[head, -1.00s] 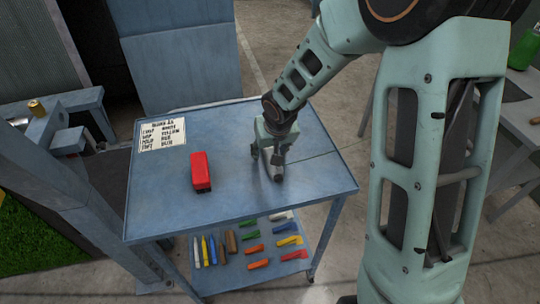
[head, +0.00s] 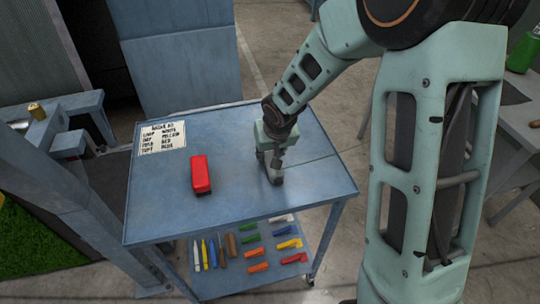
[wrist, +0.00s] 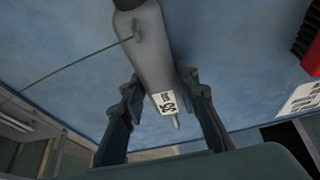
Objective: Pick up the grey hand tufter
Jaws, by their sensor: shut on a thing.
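The grey hand tufter (wrist: 153,55) is a rounded grey body with a side peg, a white label and a narrow tip. It has a thin green thread on one side in the wrist view. My gripper (wrist: 162,85) has a finger on each side of it and is shut on it. In the head view my gripper (head: 272,158) points down over the right half of the blue cart top (head: 235,215). The tufter (head: 277,178) is mostly hidden there behind the fingers. I cannot tell whether it touches the cart top.
A red block-shaped tool (head: 201,175) and a white text card (head: 162,138) lie on the cart top to the left. Several coloured tools rest on the lower shelf (head: 215,282). A bench with a green bottle (head: 522,52) stands at right. The cart's front is clear.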

